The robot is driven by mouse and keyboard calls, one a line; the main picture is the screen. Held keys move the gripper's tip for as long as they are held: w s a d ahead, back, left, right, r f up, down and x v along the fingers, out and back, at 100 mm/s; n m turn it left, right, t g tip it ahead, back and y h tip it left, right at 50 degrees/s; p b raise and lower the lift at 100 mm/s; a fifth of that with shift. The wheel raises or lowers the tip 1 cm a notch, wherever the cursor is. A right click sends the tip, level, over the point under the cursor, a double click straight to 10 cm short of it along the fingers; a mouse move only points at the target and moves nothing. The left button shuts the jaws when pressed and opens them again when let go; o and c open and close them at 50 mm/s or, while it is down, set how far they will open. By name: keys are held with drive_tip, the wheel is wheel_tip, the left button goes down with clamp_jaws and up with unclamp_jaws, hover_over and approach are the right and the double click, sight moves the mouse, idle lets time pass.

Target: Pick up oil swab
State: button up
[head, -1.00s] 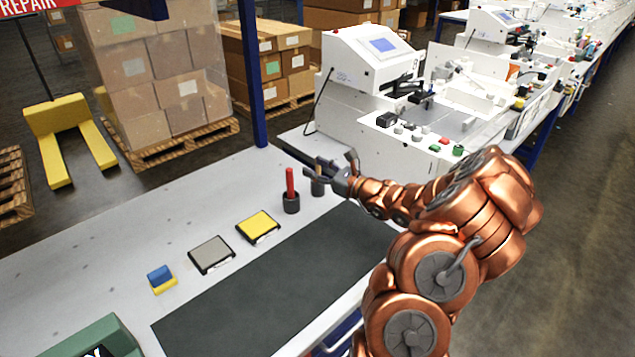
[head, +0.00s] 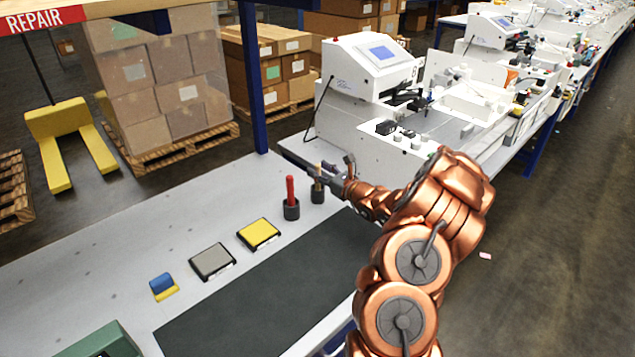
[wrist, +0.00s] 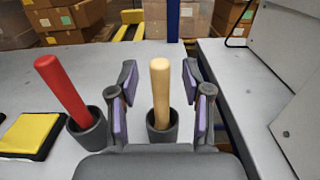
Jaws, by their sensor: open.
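A pale wooden handle (wrist: 160,92) stands upright in a dark cup (wrist: 162,130). A red handle (wrist: 62,90) leans in a second dark cup (wrist: 88,130) to its left. No label shows which one is the oil swab. My gripper (wrist: 160,84) is open, with one finger on each side of the wooden handle and a visible gap to each. In the head view my gripper (head: 325,172) is at the two cups; it partly covers the wooden handle. The red handle (head: 290,188) is clear there.
A yellow pad (head: 258,233), a grey pad (head: 212,262) and a blue-and-yellow block (head: 162,285) lie left of the cups. A dark mat (head: 265,290) covers the bench front. A white machine (head: 370,75) stands beyond on the right. A blue post (head: 252,80) rises behind.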

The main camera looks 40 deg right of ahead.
drive_tip(key=shift+w, duration=0.55)
drive_tip(key=shift+c, duration=0.4)
clamp_jaws()
